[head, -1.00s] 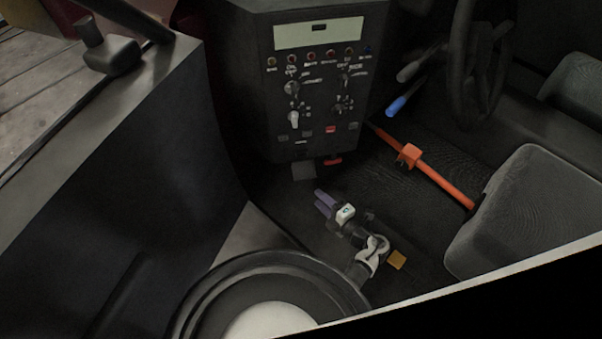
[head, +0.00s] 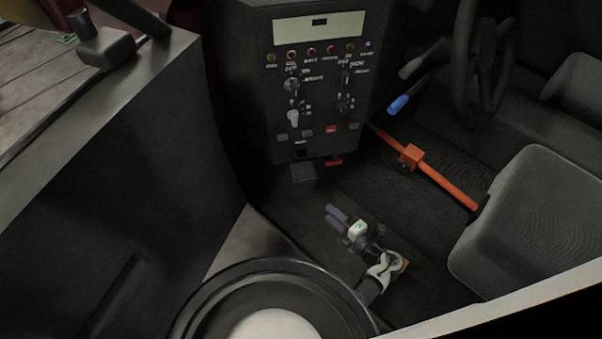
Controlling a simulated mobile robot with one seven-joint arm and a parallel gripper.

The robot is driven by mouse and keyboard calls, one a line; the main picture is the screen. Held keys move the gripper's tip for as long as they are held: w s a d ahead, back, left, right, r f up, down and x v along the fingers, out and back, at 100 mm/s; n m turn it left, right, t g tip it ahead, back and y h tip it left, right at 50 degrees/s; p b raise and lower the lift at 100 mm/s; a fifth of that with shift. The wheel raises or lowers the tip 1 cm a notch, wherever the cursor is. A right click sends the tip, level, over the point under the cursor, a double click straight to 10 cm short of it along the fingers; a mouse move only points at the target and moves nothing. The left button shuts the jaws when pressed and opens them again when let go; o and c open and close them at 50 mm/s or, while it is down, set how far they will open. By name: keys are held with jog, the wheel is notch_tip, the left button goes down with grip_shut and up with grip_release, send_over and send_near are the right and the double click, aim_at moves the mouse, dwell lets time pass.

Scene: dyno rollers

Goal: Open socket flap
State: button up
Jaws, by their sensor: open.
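A dark grey flap (head: 303,173) shows at the lower edge of the control panel, left of a red part. It looks like a small square plate sticking out below the panel; its exact angle is hard to tell. A small dark patch (head: 301,153) shows just above it on the panel front. My gripper (head: 337,215), with purple fingers, is below and to the right of the flap in the picture, apart from it. Its two fingers point up and left toward the panel, with a narrow gap between them. It is open, and I see nothing between the fingers.
The control panel (head: 318,85) carries knobs, lamps and a display strip. A red part (head: 333,162) sits at its lower edge. An orange bar (head: 440,182) crosses the floor to the right, near a grey seat (head: 530,220). A steering wheel (head: 477,60) is at upper right.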

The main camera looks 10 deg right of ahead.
dwell(0.4)
jog(key=b+v, duration=0.2)
jog(key=v, duration=1.1)
jog(key=shift+s+d, duration=0.15)
jog(key=shift+s, duration=0.2)
jog(key=shift+r, duration=0.15)
